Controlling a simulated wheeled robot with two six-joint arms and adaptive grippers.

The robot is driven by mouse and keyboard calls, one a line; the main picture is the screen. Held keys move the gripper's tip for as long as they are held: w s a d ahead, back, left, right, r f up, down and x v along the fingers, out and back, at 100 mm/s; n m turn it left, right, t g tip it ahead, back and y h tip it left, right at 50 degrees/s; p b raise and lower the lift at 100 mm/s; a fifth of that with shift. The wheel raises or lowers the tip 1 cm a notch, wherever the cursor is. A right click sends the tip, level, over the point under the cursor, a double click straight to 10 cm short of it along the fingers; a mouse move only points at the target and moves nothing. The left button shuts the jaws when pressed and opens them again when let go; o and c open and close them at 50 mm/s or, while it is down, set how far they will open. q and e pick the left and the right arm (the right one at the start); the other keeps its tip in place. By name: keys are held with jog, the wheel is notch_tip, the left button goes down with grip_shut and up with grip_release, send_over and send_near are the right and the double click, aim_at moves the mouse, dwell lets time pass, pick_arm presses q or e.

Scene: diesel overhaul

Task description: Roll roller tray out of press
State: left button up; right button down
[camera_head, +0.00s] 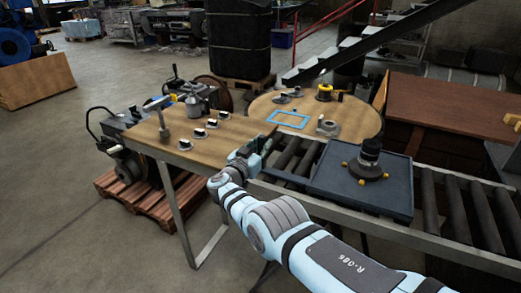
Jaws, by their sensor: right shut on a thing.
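A dark blue-grey square tray (330,183) lies flat on the roller conveyor (453,205). A black cylindrical part on a round flange (370,160) stands upright on the tray, with small yellow knobs around it. My right gripper (262,148) is left of the tray, at the conveyor's left end beside the wooden table's edge. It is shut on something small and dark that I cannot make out. It is apart from the tray. My left gripper is not in view. I cannot make out a press for certain.
The wooden table (190,155) at left holds a clamp-like stand (160,115) and several small parts. Behind the conveyor is a round table (350,112) with a blue frame (288,119) and other parts. A brown cabinet (440,105) stands at right. Rollers show bare on both sides of the tray.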

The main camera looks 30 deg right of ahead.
jog(key=c, duration=1.8)
grip_release()
jog(key=shift+w+a+r, duration=0.1)
jog(key=shift+a, duration=0.05)
jog(key=o, duration=0.3)
jog(key=shift+w+a, duration=0.1)
jog(key=shift+a, duration=0.1)
jog(key=v, duration=0.7)
jog(key=shift+s+a, duration=0.1)
jog(key=shift+s, duration=0.1)
